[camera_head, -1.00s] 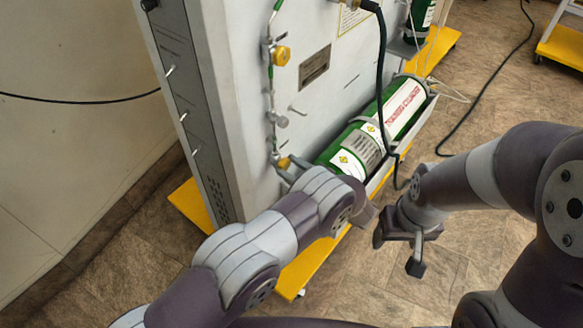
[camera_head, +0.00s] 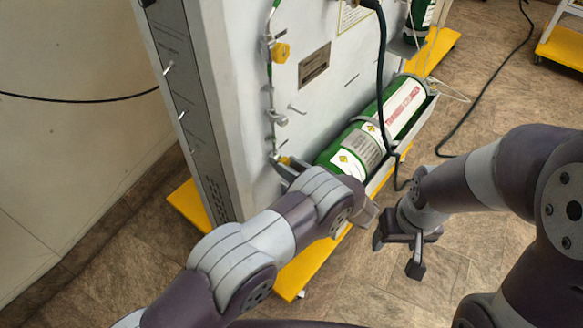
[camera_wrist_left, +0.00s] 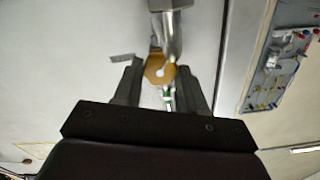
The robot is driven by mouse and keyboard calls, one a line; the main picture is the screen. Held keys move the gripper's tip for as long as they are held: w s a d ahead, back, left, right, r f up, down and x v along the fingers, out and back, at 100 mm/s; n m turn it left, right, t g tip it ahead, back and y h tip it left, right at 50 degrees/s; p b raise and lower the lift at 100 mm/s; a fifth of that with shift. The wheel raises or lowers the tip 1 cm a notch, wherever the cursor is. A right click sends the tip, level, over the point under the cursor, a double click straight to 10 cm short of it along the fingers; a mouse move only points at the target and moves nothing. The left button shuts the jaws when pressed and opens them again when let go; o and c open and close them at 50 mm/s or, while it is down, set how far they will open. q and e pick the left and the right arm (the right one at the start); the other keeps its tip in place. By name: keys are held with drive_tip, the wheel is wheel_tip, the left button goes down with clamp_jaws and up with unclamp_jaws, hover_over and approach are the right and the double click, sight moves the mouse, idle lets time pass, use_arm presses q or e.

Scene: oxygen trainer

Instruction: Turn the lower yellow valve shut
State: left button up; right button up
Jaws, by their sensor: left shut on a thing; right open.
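The lower yellow valve (camera_head: 284,160) is low on the pale panel, left of the green cylinder. In the left wrist view the yellow knob (camera_wrist_left: 154,77) lies between the two dark fingers, below a grey metal pipe fitting. My left gripper (camera_wrist_left: 158,74) is shut on this knob. The upper yellow valve (camera_head: 281,53) is higher on the same pipe line, clear of my grippers. My right gripper (camera_head: 397,254) is open and empty above the floor, to the right of the trainer.
A large green cylinder (camera_head: 330,153) lies in a grey cradle beside the panel (camera_head: 232,75). A black hose (camera_head: 383,90) hangs down in front of it. Yellow base plates (camera_head: 318,262) stick out at floor level. The tiled floor (camera_head: 465,215) at the right is mostly free.

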use_arm(q)
drive_tip(key=shift+m, duration=0.3)
drive_tip(key=o, duration=1.1)
drive_tip(key=shift+c, duration=0.2)
